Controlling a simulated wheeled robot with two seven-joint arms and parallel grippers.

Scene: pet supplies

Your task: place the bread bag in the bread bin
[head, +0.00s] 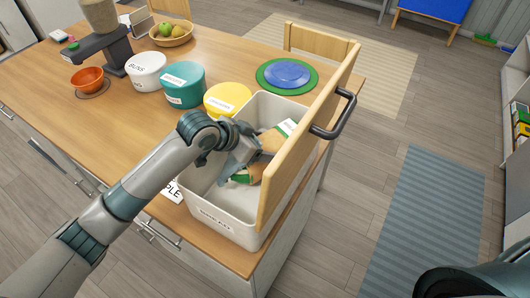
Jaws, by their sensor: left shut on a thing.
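The bread bin (219,200) is a white box labelled BREAD at the right end of the wooden table. Its wooden lid (306,138), with a dark handle, stands upright along the bin's right side. The bread bag (274,139) is brown with white and green parts and lies tilted inside the bin's opening, against the lid side. My left gripper (240,172) reaches down into the bin and is shut on the bag. The fingertips are partly hidden by the bag, and I cannot tell whether the bag touches the bin floor. My right gripper is out of view.
A white, a teal and a yellow tub (227,98) stand just behind the bin. The table's front left is clear.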

